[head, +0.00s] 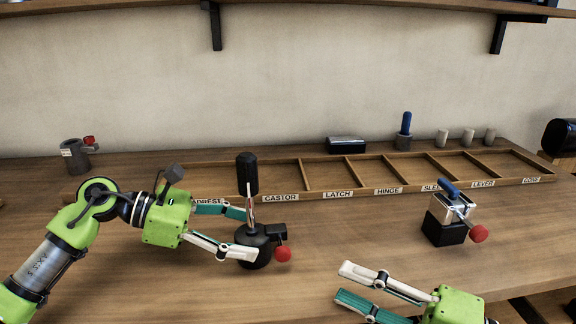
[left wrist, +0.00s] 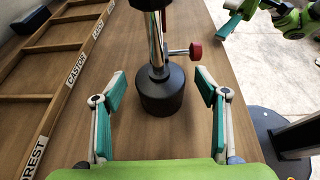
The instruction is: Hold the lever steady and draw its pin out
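The lever (head: 247,175) stands upright on the table, with a black grip, a chrome rod and a round black base. Its pin has a red knob (head: 283,254) that sticks out to the right near the base; it also shows in the left wrist view (left wrist: 195,51). My left gripper (head: 252,235) is open, its fingers on either side of the lever near the base. In the left wrist view, gaps show between the fingers and the black base (left wrist: 162,95). My right gripper (head: 343,283) is open and empty near the table's front edge, right of the lever.
A wooden tray (head: 230,198) with labelled, empty-looking compartments lies behind the lever. A black and metal block (head: 445,232) with a blue handle and red knob stands at right. A grey cup-like part (head: 75,160) stands at back left. Table between lever and block is clear.

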